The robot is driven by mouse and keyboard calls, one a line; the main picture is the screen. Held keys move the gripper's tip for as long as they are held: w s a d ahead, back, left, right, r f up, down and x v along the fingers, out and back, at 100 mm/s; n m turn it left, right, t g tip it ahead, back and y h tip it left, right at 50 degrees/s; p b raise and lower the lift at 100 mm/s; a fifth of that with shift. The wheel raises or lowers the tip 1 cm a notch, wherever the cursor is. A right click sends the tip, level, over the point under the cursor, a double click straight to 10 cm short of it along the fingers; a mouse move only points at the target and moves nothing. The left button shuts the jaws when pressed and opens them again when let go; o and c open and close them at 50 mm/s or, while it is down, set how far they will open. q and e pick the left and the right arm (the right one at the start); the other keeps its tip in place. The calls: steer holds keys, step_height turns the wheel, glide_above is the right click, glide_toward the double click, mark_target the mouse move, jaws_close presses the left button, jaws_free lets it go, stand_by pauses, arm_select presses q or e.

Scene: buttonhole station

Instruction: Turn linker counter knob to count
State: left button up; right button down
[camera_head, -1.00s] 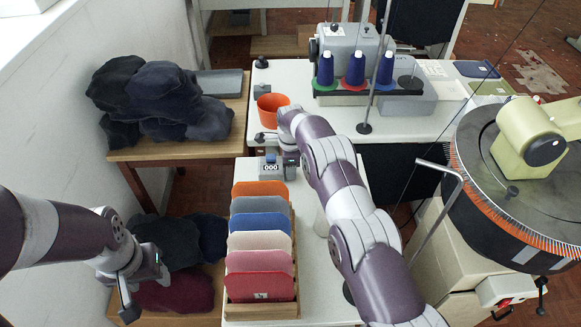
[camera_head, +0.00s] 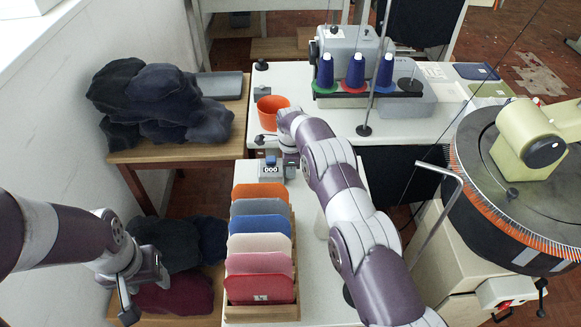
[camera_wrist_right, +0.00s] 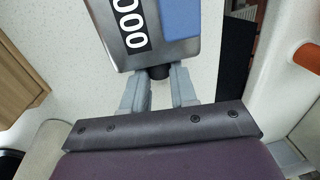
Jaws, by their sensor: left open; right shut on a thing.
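The linker counter (camera_head: 271,172) is a small grey box with a blue part on the white table; its black display reads 000. The right wrist view shows the counter (camera_wrist_right: 165,55) close up, with the dark knob (camera_wrist_right: 158,72) on its side. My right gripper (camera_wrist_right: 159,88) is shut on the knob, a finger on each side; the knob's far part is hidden. In the head view my right gripper (camera_head: 290,165) is beside the counter, partly hidden by its arm. My left gripper (camera_head: 127,300) is open and empty at lower left, above dark folded cloth, far from the counter.
A wooden rack (camera_head: 262,312) of coloured panels stands just in front of the counter. An orange cup (camera_head: 271,112) stands behind it. Cones of blue thread (camera_head: 355,72) stand at the back. The round linking machine (camera_head: 515,190) is at right. Dark caps (camera_head: 160,105) lie on the left table.

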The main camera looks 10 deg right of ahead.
stand_by(0.6)
steer(key=c, duration=0.9)
jaws_free()
step_height(320, 180, up, 13)
steer(key=s+p, duration=0.1)
steer(key=p, duration=0.4)
steer(key=shift+s+a+f+p, duration=0.15)
steer(key=shift+s+f+p, duration=0.1)
steer(key=shift+p, duration=0.15)
